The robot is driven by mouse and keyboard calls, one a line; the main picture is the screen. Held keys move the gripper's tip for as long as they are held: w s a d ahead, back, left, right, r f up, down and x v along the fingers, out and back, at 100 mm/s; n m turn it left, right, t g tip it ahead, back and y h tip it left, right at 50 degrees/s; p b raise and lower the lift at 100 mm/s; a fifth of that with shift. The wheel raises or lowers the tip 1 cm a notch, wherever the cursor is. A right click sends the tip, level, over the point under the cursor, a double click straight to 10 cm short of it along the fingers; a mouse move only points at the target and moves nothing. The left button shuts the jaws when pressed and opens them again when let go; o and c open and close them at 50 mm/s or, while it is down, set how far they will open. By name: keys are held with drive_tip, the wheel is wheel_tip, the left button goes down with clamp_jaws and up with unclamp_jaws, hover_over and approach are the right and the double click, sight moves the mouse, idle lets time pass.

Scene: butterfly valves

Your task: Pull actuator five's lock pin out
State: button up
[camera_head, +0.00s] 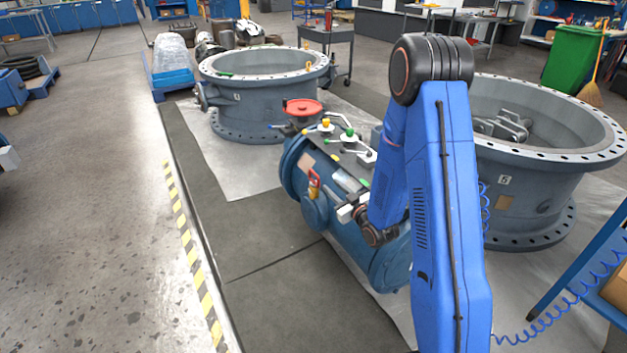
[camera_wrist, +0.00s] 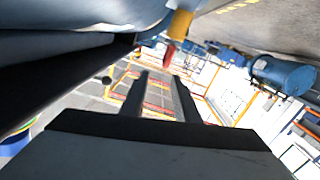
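The blue actuator (camera_head: 340,228) lies on the mat in the head view, with a red handwheel (camera_head: 303,107) and several coloured-knob levers at its far end. A red loop-shaped handle (camera_head: 314,181), apparently the lock pin, stands on its near left side. My gripper (camera_head: 343,213) is just right of and below this handle, seemingly apart from it. In the wrist view my gripper's two dark fingers (camera_wrist: 160,92) are spread with nothing visible between them. A red part (camera_wrist: 168,56) with a yellow part (camera_wrist: 181,23) shows just beyond the fingertips. The actuator's number is not readable.
A large grey flanged valve body (camera_head: 262,95) stands behind the actuator, and another (camera_head: 520,165) stands close on the right behind my arm. A green bin (camera_head: 573,58) and a cart (camera_head: 328,48) are farther back.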

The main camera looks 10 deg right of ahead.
sight(319, 179)
drive_tip(key=shift+t+y, duration=0.3)
drive_tip(key=x, duration=0.7)
drive_tip(key=a+f+x, duration=0.1)
drive_tip(key=x, duration=0.3)
drive_tip(key=shift+f, duration=0.1)
clamp_jaws()
